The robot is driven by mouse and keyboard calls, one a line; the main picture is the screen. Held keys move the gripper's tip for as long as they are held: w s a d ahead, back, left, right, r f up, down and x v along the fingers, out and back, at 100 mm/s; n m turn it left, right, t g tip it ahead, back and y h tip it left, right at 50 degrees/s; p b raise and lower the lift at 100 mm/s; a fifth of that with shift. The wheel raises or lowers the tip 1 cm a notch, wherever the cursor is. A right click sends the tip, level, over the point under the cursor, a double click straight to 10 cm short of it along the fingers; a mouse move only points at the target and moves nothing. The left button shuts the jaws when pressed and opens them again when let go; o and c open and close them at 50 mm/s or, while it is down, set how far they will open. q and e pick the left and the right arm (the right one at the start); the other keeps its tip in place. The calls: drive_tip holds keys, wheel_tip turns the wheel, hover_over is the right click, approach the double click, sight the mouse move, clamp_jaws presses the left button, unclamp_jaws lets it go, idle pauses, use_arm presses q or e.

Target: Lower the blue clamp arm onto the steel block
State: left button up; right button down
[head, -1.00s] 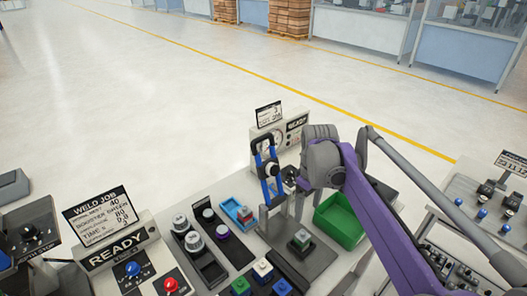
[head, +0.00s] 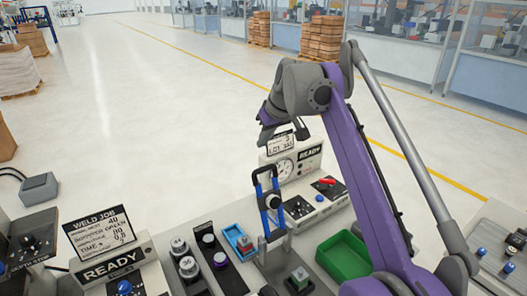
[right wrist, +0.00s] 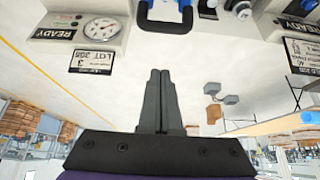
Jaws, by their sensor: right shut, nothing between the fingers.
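My right gripper (head: 268,131) is shut and empty, up beyond the clamp near the small lot sign. In the right wrist view its fingers (right wrist: 160,98) are together, tips just short of the handle in the picture. My left gripper is not in view.
A gauge box marked READY (head: 310,160) with a lot sign (head: 281,143) stands behind the clamp. A green bin (head: 345,256) is at the right, a blue tray (head: 238,241) at the left. A weld job panel (head: 112,266) stands farther left.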

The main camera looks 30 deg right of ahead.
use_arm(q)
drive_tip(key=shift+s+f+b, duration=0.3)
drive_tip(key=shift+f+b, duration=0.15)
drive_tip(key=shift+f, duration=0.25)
use_arm(e)
wheel_tip(320, 180, down, 8)
drive_tip(key=shift+w+r, duration=0.25)
drive_tip(key=shift+w, duration=0.1)
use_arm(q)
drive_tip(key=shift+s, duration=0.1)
use_arm(e)
drive_tip(key=shift+s+a, duration=0.1)
drive_tip(key=shift+a, duration=0.1)
